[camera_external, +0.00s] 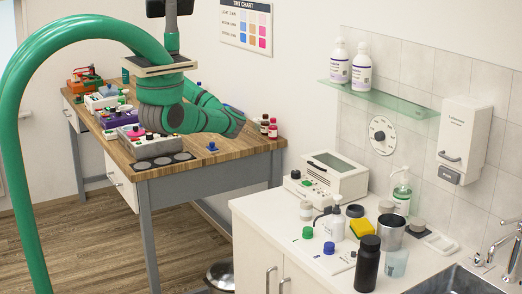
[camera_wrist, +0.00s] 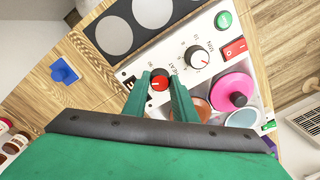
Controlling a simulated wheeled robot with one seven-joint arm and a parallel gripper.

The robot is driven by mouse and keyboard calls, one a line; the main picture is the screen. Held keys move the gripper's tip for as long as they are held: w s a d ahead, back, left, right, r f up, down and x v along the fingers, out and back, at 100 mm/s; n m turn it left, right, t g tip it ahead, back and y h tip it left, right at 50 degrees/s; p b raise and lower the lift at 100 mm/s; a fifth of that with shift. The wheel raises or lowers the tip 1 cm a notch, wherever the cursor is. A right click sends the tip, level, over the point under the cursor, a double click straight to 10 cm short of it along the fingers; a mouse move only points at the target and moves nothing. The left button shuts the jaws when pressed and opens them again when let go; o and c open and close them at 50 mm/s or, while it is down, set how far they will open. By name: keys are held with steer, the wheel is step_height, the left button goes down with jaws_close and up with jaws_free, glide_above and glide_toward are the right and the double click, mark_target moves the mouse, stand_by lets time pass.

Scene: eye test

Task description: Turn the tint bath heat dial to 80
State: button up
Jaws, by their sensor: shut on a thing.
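A light pointer mark shows on the dial, but the setting is too small to read. My gripper (camera_wrist: 161,80) has its two green fingers on either side of the heat dial, shut on it. In the external view my arm hides the gripper and the heat dial.
On the tint bath are a red rocker switch (camera_wrist: 235,48), a green button (camera_wrist: 223,19) and a pink lid with a dark magenta knob (camera_wrist: 235,92). A dark pad with grey discs (camera_wrist: 118,36) lies alongside. A blue item (camera_wrist: 65,72) stands on the wooden bench (camera_external: 236,150).

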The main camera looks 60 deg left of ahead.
steer(key=shift+a, duration=0.1)
stand_by(0.4)
steer(key=o, duration=1.1)
steer(key=shift+c, duration=0.2)
step_height(320, 180, up, 11)
steer(key=shift+w, duration=0.2)
steer(key=shift+f, duration=0.1)
